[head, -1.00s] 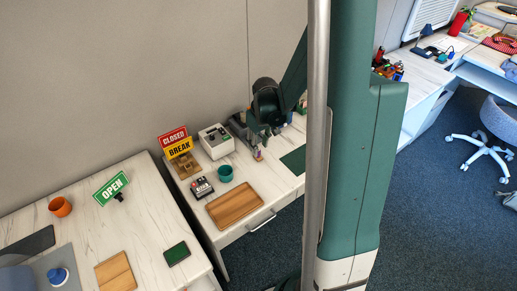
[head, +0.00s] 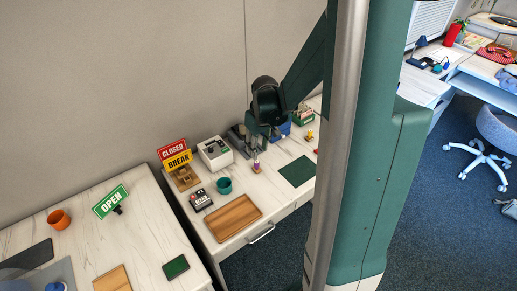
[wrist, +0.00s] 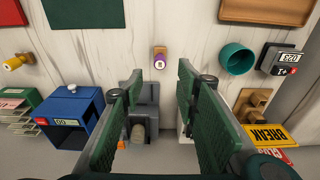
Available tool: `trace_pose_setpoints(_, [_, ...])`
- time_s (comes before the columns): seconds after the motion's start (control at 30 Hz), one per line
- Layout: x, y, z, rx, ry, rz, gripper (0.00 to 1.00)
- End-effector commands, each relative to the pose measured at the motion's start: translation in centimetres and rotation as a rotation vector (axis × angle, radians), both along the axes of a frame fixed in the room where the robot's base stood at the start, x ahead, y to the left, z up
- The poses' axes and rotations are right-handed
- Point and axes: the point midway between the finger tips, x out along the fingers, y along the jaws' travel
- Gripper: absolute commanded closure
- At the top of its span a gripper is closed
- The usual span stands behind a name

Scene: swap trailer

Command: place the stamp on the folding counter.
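A small stamp-like piece with a purple and white top (wrist: 159,60) stands upright on the pale counter (wrist: 195,25), ahead of my gripper in the wrist view. It also shows in the head view (head: 257,167), just below my gripper (head: 262,146). My gripper is open in the wrist view (wrist: 157,88), its green-padded fingers wide apart with nothing between them. A similar yellow-topped piece (wrist: 14,63) stands to the left; it shows in the head view (head: 309,136). I cannot tell which surface is the folding counter.
Near the purple-topped piece are a teal cup (head: 224,185), a wooden tray (head: 233,217), a card reader (head: 200,199) and a green mat (head: 297,171). A blue box (wrist: 70,115) stands left of my fingers. A separate table (head: 130,245) at left holds an OPEN sign (head: 110,202).

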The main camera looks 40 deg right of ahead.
Motion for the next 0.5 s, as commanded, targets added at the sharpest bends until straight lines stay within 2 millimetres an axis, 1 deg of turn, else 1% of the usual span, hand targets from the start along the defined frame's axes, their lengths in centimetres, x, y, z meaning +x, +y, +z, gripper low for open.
trace_pose_setpoints(0.33, [-0.02,0.06,0.05,0.000,-0.001,0.000,0.69])
trace_pose_setpoints(0.5, [-0.12,0.62,0.70,-0.003,-0.008,0.001,0.69])
